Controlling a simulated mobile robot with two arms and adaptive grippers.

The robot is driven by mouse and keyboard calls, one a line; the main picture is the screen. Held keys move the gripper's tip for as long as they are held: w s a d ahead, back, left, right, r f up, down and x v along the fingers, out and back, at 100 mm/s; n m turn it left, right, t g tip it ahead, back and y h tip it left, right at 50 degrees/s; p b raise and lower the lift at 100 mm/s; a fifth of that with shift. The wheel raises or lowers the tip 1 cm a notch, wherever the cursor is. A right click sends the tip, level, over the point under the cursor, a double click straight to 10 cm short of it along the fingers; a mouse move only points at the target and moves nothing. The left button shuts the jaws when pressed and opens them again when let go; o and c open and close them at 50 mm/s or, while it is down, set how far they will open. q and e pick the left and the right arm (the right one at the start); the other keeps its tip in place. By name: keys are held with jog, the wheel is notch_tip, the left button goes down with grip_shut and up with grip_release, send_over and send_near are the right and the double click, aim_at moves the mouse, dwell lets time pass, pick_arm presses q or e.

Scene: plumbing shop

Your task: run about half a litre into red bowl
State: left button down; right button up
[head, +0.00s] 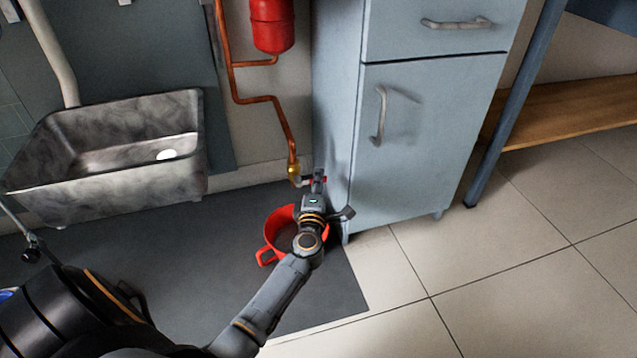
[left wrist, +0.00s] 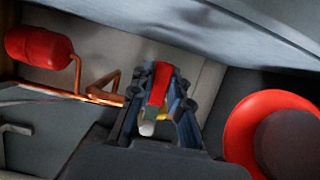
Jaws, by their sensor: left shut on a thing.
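The red bowl (head: 270,228) stands on the dark floor mat, below the copper pipe's end and partly behind my left arm. It also shows at the right of the left wrist view (left wrist: 238,128). Its inside looks dark, and I cannot tell whether it holds water. A tap with a brass body (head: 293,170) ends the pipe. Its red handle (left wrist: 158,86) lies between the fingers of my left gripper (head: 318,180), which is shut on it. A pale spout end (left wrist: 148,129) shows below the handle. No stream is visible. My right gripper is not in view.
A grey-blue cabinet (head: 420,130) stands close right of the tap. A stone-like sink (head: 120,185) is at the left. A red tank (head: 271,25) hangs on the copper pipe (head: 262,98) above. Tiled floor (head: 480,270) is clear at the right.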

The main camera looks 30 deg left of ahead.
pick_arm(q)
jog(key=c, duration=1.3)
grip_release()
jog(key=shift+o, duration=0.2)
jog(key=v, duration=1.2)
jog(key=shift+r, duration=0.1)
